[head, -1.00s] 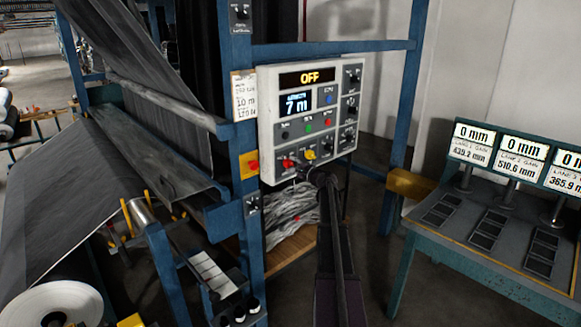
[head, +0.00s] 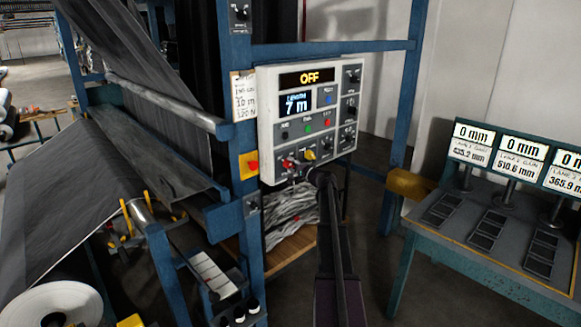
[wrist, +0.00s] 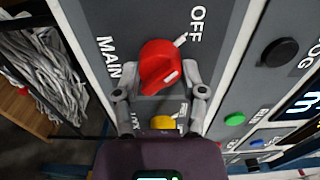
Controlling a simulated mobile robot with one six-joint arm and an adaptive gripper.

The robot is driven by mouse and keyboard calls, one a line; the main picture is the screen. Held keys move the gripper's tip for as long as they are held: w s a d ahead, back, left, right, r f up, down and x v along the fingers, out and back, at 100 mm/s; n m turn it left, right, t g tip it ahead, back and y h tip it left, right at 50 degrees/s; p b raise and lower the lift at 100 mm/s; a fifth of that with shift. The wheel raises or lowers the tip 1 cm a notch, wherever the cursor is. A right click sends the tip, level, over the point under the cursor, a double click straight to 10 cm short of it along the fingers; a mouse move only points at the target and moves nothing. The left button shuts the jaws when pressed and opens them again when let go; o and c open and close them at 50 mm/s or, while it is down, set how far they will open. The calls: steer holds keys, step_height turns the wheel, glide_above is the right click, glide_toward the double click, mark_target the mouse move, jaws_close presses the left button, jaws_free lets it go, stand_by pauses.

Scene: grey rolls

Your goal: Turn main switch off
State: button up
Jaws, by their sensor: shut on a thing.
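The main switch is a red rotary knob (wrist: 160,66) at the lower left of the grey control panel (head: 266,120), beside the printed words MAIN and OFF. In the wrist view a white mark by the knob points toward the word OFF. My gripper (wrist: 163,76) is shut on the red knob, one finger on each side of it. The knob also shows in the head view (head: 288,163), with my arm reaching up to it from below. The panel's top display (head: 306,78) reads OFF.
A yellow knob (wrist: 163,122) sits close beside the red one, near my fingers. A green button (wrist: 235,119) and a black knob (wrist: 279,52) are to the right. A blue frame (head: 240,130) stands left of the panel, and a gauge bench (head: 421,240) stands at the right.

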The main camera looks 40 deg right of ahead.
steer(key=o, duration=1.2)
steer(key=shift+w, duration=0.1)
steer(key=shift+c, duration=0.2)
steer(key=shift+s, duration=0.2)
steer(key=shift+s, duration=0.5)
steer(key=s+d, duration=0.1)
steer(key=s, duration=0.9)
steer(key=shift+s, duration=0.4)
